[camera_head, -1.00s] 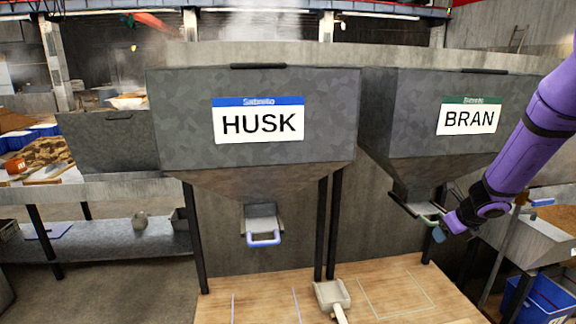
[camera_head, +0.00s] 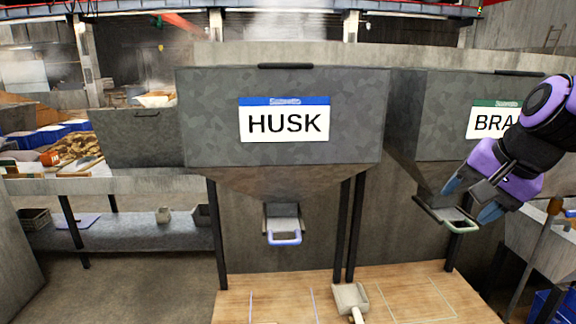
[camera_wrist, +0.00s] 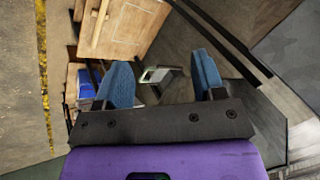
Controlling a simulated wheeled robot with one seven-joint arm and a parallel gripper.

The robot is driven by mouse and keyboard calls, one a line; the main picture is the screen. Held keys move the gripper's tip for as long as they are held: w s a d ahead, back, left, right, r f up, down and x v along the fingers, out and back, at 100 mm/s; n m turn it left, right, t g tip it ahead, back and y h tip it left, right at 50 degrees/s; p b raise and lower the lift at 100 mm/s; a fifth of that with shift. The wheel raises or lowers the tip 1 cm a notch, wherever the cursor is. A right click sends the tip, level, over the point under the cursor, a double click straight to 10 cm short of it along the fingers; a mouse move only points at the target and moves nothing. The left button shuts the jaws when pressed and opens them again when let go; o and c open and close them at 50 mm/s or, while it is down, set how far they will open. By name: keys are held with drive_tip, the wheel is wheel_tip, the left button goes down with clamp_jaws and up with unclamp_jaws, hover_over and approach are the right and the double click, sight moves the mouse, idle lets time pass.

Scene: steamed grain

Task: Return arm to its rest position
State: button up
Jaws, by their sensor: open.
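My gripper (camera_head: 472,199) is at the right of the head view, at the end of my purple arm. Its blue fingers are spread and nothing is between them. It is in front of the BRAN hopper (camera_head: 437,110) and overlaps part of its label. The hopper's green-handled chute (camera_head: 459,226) is just beside and below the fingers; I cannot tell if they touch. In the wrist view my gripper (camera_wrist: 162,85) is open, with a green-edged handle (camera_wrist: 158,74) showing beyond and between the fingertips.
The HUSK hopper (camera_head: 285,150) with its blue-handled chute (camera_head: 284,238) stands at the centre. A scoop (camera_head: 350,298) lies on the wooden table (camera_head: 270,283) below. A stone bench (camera_head: 120,235) is at the left. A blue bin (camera_head: 548,304) is at lower right.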

drive_tip(key=s+r+n+h, duration=0.1)
drive_tip(key=s+n+h, duration=0.1)
drive_tip(key=s+n, duration=0.6)
drive_tip(key=s, duration=0.4)
drive_tip(key=shift+s+d+r, duration=0.3)
drive_tip(key=shift+s+r, duration=0.05)
drive_tip(key=shift+r, duration=0.05)
